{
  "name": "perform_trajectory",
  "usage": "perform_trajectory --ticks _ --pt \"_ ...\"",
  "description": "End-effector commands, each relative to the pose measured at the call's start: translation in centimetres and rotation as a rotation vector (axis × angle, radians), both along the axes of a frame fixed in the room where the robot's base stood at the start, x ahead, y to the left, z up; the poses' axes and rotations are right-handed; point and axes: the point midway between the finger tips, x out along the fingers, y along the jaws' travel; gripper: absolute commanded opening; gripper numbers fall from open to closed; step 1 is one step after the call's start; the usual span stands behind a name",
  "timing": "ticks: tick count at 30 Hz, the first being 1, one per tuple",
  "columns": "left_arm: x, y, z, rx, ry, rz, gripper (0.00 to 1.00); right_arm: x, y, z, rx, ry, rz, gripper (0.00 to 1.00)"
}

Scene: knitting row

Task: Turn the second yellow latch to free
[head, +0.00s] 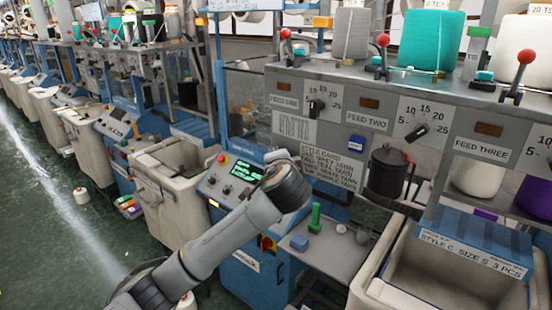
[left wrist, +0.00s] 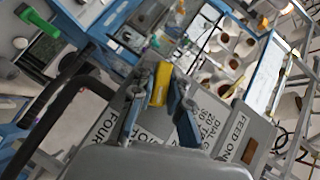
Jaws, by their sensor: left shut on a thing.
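A yellow latch (left wrist: 160,83) shows in the left wrist view, standing up at the edge of a grey labelled panel (left wrist: 205,125). My left gripper (left wrist: 157,98) has its fingers on either side of the latch and is shut on it. The fingers partly cover the latch, and its exact angle is hard to read. In the head view my left arm reaches up from the bottom left, but its gripper is out of sight there. I cannot make out this latch in the head view. My right gripper is in neither view.
Feed panels with dials (head: 421,133) and red-knobbed levers (head: 383,41) line the right side. A small shelf with a green peg (head: 315,217) and a blue block (head: 299,243) is near my arm. A cream bin (head: 375,281) stands lower right. The left aisle floor (head: 45,195) is mostly clear.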

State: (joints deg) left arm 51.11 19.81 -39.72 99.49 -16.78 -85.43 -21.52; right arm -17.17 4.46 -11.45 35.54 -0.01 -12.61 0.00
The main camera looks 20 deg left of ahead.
Motion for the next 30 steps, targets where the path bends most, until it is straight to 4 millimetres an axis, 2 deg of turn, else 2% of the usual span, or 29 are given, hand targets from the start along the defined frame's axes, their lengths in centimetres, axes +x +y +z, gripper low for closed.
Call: perform_trajectory --ticks 30 --pt "0.0 -0.03 -0.09 -0.893 0.328 0.0 0.0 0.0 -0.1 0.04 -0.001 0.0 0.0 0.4"
